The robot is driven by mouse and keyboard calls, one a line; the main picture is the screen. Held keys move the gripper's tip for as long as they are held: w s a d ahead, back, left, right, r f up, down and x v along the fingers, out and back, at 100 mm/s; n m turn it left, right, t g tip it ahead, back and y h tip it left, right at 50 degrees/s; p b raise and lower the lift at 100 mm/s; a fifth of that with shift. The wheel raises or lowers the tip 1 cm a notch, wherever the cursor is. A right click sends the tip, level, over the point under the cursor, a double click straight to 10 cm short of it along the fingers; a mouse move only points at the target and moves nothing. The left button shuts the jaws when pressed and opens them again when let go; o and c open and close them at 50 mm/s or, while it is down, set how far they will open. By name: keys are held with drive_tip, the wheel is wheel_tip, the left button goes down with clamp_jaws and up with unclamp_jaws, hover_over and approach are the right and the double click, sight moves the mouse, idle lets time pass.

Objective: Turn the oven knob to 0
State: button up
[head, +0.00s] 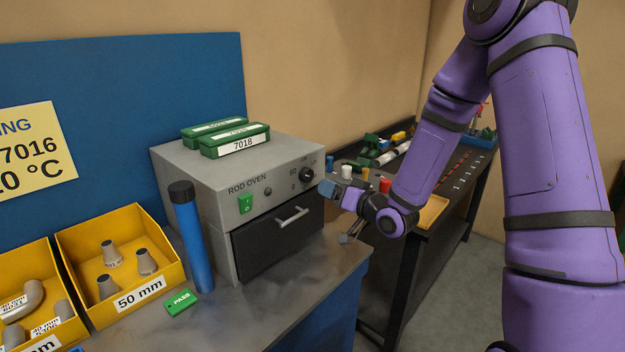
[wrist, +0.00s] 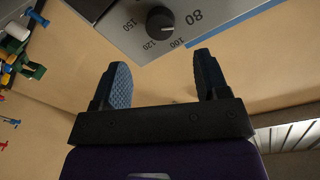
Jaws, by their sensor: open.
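The grey rod oven (head: 190,165) stands on the bench with its front panel facing right and toward me. Its black knob (head: 306,175) is at the upper right of the panel, with small numbers around it. In the wrist view the knob (wrist: 160,19) is at the top, with 80, 100, 120 and 150 readable beside it; the pointer's exact setting is hard to tell. My gripper (head: 329,181) is just right of the knob in the head view. In the wrist view my gripper (wrist: 160,75) is open and empty, with the knob beyond its fingertips, apart from them.
Green boxes (head: 235,140) lie on the oven. A green switch (head: 246,203) and a drawer handle (head: 292,217) are on its front. A blue tube with a black cap (head: 195,240) stands left of it, near yellow bins (head: 150,216). A black side table (head: 455,200) is at right.

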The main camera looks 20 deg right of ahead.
sight(310, 177)
drive_tip(key=x, duration=0.8)
drive_tip(key=shift+w, duration=0.1)
drive_tip(key=shift+c, duration=0.5)
drive_tip(key=c, duration=0.8)
drive_tip(key=shift+n, duration=0.3)
drive_tip(key=n, duration=0.5)
drive_tip(key=shift+n, duration=0.3)
drive_tip(key=n, duration=0.6)
drive_tip(key=shift+y, duration=0.4)
drive_tip(key=shift+d, duration=0.1)
